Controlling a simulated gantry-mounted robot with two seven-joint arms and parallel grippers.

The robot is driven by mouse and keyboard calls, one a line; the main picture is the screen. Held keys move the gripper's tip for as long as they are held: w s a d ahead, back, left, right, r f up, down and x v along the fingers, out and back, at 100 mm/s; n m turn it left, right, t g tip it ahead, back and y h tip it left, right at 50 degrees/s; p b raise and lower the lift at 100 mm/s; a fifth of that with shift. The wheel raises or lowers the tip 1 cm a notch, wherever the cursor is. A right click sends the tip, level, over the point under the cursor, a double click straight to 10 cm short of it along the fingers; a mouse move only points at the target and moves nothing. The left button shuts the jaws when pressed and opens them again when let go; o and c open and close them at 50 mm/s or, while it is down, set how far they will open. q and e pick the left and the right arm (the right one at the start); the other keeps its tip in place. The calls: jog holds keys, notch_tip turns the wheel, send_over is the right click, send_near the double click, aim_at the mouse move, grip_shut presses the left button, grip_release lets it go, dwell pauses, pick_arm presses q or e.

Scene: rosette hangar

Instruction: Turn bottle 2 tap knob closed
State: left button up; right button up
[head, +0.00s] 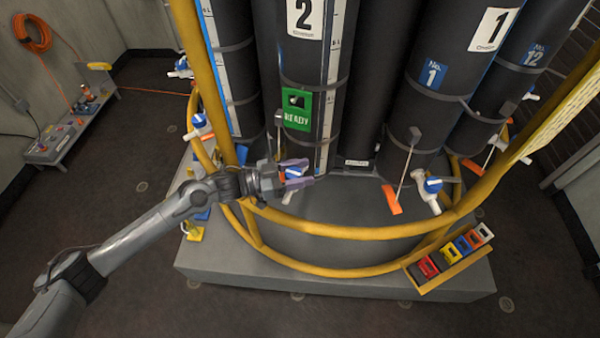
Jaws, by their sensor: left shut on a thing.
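Bottle 2 (317,85) is a tall dark cylinder with a white "2" label, a level scale and a green READY tag (297,109). Its tap knob (293,171), blue and white, sits low at the bottle's front. My left gripper (297,175) reaches over the yellow rail from the left and is shut on the knob. The fingers cover part of the knob and tap, so the knob's exact angle is hard to see. My right gripper is not in view.
A yellow guard rail (345,232) curves round the grey plinth. Bottle 1 (443,90) stands to the right with its own blue-and-white tap (433,185). A rack of coloured tags (450,258) hangs at the front right. A low bench (75,125) stands far left.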

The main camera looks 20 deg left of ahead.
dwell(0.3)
pick_arm(q)
jog(key=o, duration=1)
jog(key=shift+c, duration=0.2)
jog(key=v, duration=1)
jog(key=shift+s+a, duration=0.2)
jog(key=shift+a, duration=0.15)
